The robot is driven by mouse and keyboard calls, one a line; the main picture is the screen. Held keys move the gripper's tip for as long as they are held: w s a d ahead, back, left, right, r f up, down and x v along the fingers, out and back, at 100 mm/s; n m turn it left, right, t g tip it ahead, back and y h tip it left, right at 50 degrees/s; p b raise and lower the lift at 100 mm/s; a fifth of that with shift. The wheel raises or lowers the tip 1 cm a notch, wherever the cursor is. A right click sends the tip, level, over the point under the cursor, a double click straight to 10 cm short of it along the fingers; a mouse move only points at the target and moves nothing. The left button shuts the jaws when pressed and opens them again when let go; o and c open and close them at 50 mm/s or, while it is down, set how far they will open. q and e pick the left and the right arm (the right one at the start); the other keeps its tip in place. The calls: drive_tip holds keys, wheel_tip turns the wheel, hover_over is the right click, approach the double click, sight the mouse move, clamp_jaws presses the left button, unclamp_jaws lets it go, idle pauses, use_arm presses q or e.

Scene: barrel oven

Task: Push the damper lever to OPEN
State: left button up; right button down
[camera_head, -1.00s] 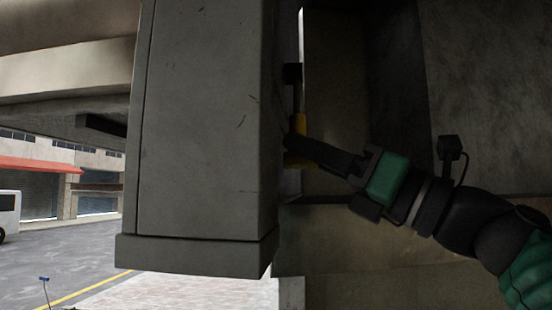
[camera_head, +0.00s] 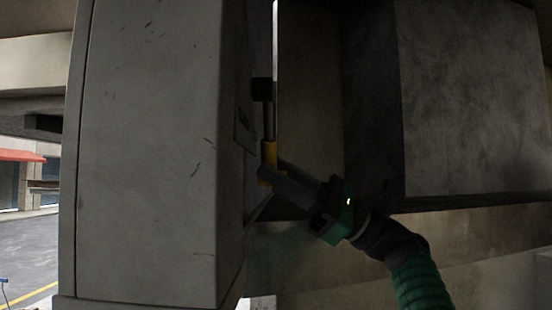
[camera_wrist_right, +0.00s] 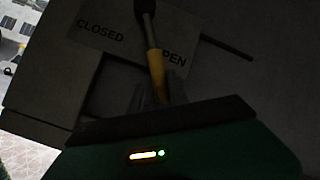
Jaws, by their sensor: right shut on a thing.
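The damper lever (camera_head: 268,130) hangs down from a dark pivot block on the right side of the grey column. Its lower end is a yellow handle (camera_head: 269,158). My right gripper (camera_head: 268,175) is shut on the yellow handle. In the right wrist view the handle (camera_wrist_right: 156,68) rises between the fingers (camera_wrist_right: 158,90), a little tilted. Behind it a plate (camera_wrist_right: 108,40) reads CLOSED on the left and, partly hidden by the lever, "PEN" on the right. The handle lies beside the "PEN" lettering. My left gripper is not in view.
The wide grey column (camera_head: 150,150) stands just left of the lever and hides what is behind it. Dark concrete blocks (camera_head: 470,95) fill the right side. A street (camera_head: 30,240) with a red awning shows at the far left.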

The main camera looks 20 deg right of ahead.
drive_tip(key=shift+w+d+r+n+g+p, duration=0.1)
drive_tip(key=shift+w+r+n+g+p, duration=0.15)
drive_tip(key=shift+n+g, duration=0.2)
drive_tip(key=shift+f, duration=0.1)
drive_tip(key=shift+s, duration=0.1)
drive_tip(key=c, duration=1.5)
unclamp_jaws()
drive_tip(key=shift+o, duration=1.2)
drive_tip(key=shift+d, duration=0.2)
